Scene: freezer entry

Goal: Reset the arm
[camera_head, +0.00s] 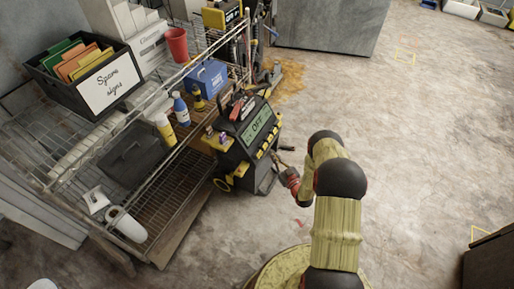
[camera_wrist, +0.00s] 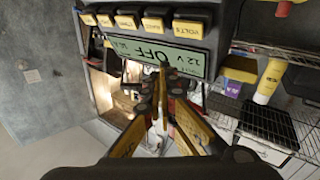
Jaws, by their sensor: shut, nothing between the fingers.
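My yellow arm rises from the bottom of the head view and bends toward a black battery charger (camera_head: 245,140). My gripper (camera_head: 282,158) is at the charger's right side, small in this view. In the wrist view my gripper (camera_wrist: 163,80) is shut and empty, its fingers in front of the charger's green display (camera_wrist: 150,50). The display reads 12 V and OFF. A row of yellow-and-black buttons (camera_wrist: 145,22) shows beside the display. I cannot tell whether the fingertips touch the charger.
A wire shelf (camera_head: 185,165) stands left of the charger, holding a bin of signs (camera_head: 85,70), a red cup (camera_head: 177,44), a blue box (camera_head: 206,78) and bottles. A dark box (camera_head: 490,262) is at the lower right. The concrete floor (camera_head: 420,130) on the right is mostly clear.

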